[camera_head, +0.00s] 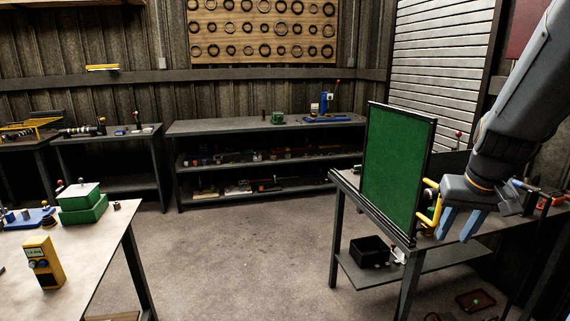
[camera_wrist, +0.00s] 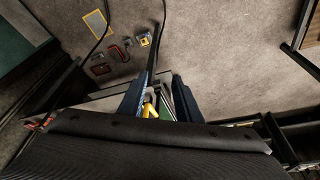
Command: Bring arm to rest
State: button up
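My arm (camera_head: 515,100) comes down from the upper right in the head view. My gripper (camera_head: 461,224) points downward at the right, with its two blue fingers apart and nothing seen held between them. In the wrist view my gripper (camera_wrist: 160,100) also shows its fingers spread. A yellow handle (camera_wrist: 150,110) and a green strip show between and beyond the fingers there. Whether the fingers touch the handle cannot be told.
A green dark-framed panel (camera_head: 398,158) stands upright on the right workbench (camera_head: 345,182), just left of my gripper, with a yellow handle (camera_head: 431,205) on its near side. A black bin (camera_head: 370,250) sits on the lower shelf. The middle floor (camera_head: 240,250) is clear.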

jog(key=s+a+f+n+g, duration=0.1)
jog(key=s+a+f, duration=0.3)
jog(key=a, duration=0.7)
jog(key=s+a+f+n+g+y, duration=0.1)
jog(key=s+a+f+n, duration=0.2)
jog(key=a, duration=0.9)
notch_tip(320, 180, down, 3)
jog(key=shift+s+a+f, duration=0.15)
jog(key=shift+s, duration=0.25)
